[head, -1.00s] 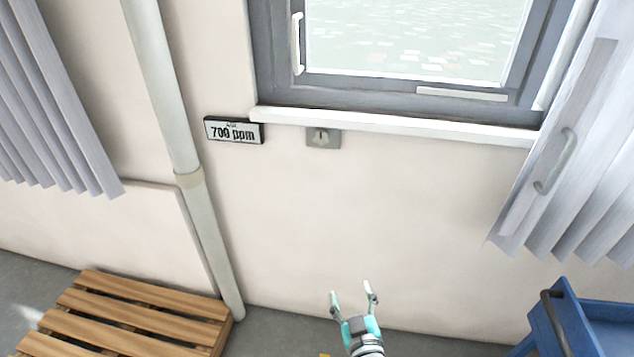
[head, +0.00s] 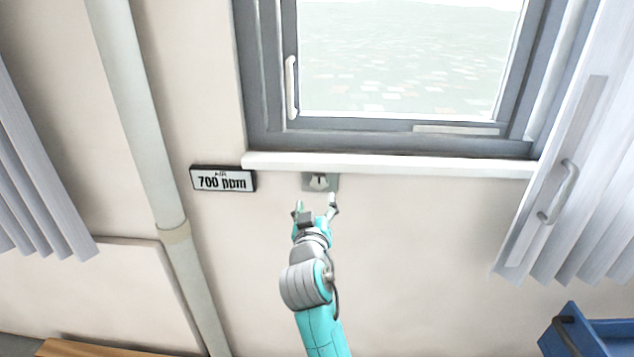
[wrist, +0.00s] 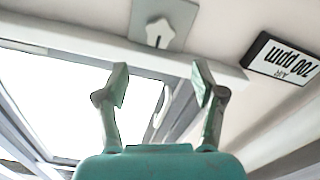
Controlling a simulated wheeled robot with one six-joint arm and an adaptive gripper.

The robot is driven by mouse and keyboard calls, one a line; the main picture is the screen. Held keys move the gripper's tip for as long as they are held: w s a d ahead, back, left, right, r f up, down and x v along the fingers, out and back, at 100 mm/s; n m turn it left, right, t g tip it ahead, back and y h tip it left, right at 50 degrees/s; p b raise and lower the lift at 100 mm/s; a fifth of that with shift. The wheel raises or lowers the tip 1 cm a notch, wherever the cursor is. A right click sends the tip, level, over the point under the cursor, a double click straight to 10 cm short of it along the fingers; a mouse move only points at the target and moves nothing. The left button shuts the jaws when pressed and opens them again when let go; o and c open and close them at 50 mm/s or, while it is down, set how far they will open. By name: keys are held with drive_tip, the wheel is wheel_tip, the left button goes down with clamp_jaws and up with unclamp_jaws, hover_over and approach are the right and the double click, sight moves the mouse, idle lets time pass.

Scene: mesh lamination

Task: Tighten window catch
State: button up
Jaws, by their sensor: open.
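The window catch (head: 320,181) is a small grey plate with a pale knob, fixed to the wall just under the white window sill. It also shows in the wrist view (wrist: 160,30) at the top, upside down, beyond the fingertips. My gripper (head: 316,204) is open and empty, just below the catch in the head view. In the wrist view its two fingers (wrist: 160,75) are spread apart, with nothing between them. I cannot tell the exact gap between the fingertips and the catch.
The window sill (head: 400,166) juts out above the catch. An air sign (head: 223,179) reading 700 ppm hangs to the left. A pipe (head: 150,140) runs down the wall further left. A blue cart (head: 590,335) stands at lower right, below a blind (head: 560,170).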

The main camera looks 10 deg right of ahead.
sight(319, 182)
drive_tip(key=x, duration=1)
drive_tip(key=shift+w+f, duration=0.1)
drive_tip(key=c, duration=1.2)
